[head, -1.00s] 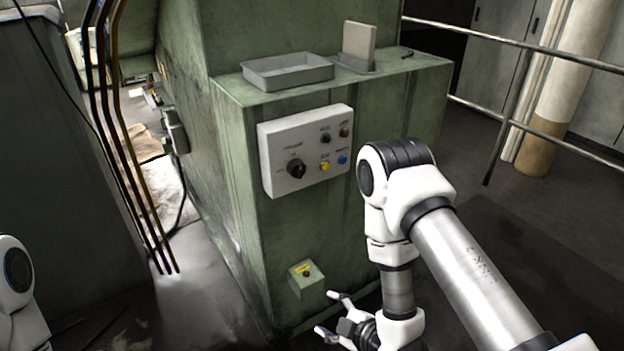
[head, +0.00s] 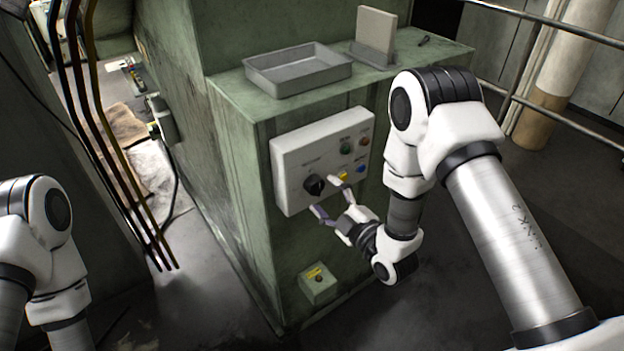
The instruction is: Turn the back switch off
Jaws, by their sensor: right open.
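A black rotary switch (head: 314,184) sits at the lower left of a light grey control panel (head: 295,160) on the green machine's front. My right gripper (head: 327,196) is open and empty, its two fingers pointing at the panel just below and right of the switch. One fingertip overlaps the panel right of the switch, the other is at its lower edge. I cannot tell whether either touches. The switch's pointer direction is too small to read. My left arm shows at the left edge; its gripper is out of view.
Several coloured buttons (head: 361,169) sit right of the switch. A small box with a yellow label (head: 318,283) is low on the machine (head: 243,150). A grey tray (head: 298,70) and an upright plate (head: 375,35) stand on top. A railing is at right.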

